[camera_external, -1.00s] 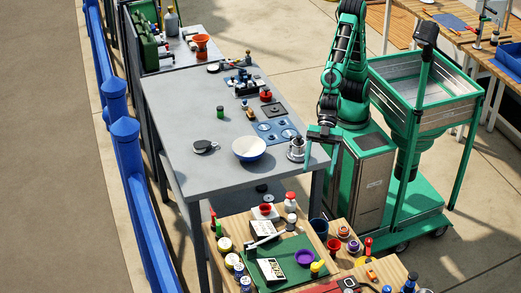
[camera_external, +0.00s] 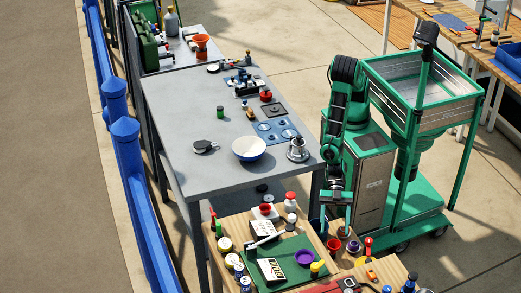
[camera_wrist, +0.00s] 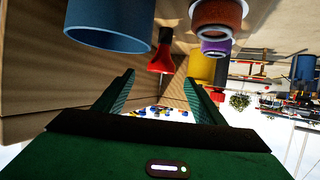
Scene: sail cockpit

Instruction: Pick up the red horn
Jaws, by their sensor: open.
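In the wrist view, which looks upside down, the red horn (camera_wrist: 161,55) shows ahead, between the lines of the two fingers. My gripper (camera_external: 336,222) is just above and behind the horn in the external view. My gripper (camera_wrist: 160,80) is open and empty in the wrist view, with a gap between the fingertips and the horn.
The blue cup (camera_wrist: 110,25) is close on the left in the wrist view. The grey table (camera_external: 200,110) stands behind.

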